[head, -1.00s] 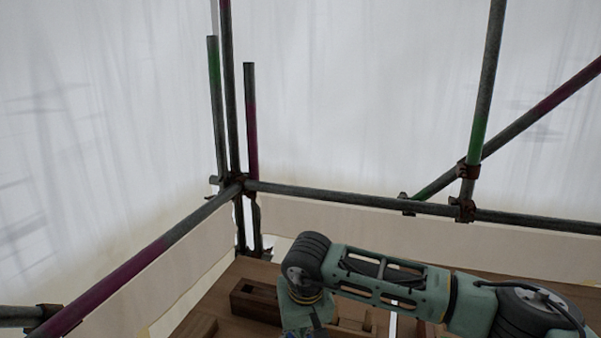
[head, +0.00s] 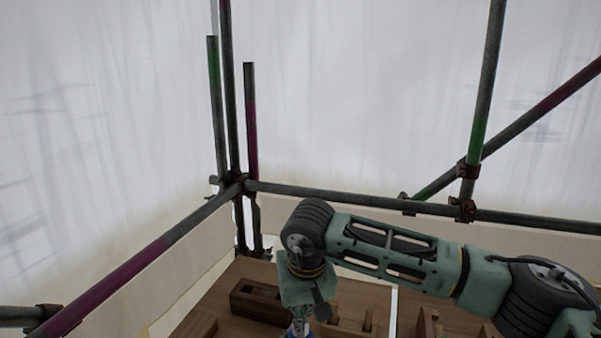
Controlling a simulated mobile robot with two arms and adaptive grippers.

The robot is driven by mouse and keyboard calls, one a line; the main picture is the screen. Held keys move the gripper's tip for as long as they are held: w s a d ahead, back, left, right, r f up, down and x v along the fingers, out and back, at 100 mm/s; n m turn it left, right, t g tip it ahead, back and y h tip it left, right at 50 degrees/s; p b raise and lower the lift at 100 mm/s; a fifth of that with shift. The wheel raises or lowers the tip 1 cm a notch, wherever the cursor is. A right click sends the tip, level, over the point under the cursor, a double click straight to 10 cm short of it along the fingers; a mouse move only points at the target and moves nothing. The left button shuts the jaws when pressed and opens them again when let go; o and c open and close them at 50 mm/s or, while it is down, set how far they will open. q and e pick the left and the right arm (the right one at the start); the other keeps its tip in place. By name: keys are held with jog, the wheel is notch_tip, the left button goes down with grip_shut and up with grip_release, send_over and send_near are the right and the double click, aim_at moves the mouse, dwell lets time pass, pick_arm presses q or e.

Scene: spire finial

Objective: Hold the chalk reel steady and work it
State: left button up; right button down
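The chalk reel cannot be made out in the head view. My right arm comes in from the right and bends down at its wrist over a wooden bench top (head: 222,293). The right gripper's fingers are below the bottom edge of the picture, so what they hold or touch is hidden. My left arm and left gripper are not in the picture.
A dark open wooden box (head: 257,299) lies on the bench, with a wooden block (head: 196,326) at its lower left and wooden pieces with pegs (head: 366,320) to the right. Scaffold tubes (head: 350,197) and pale sheeting (head: 360,90) enclose the back and left.

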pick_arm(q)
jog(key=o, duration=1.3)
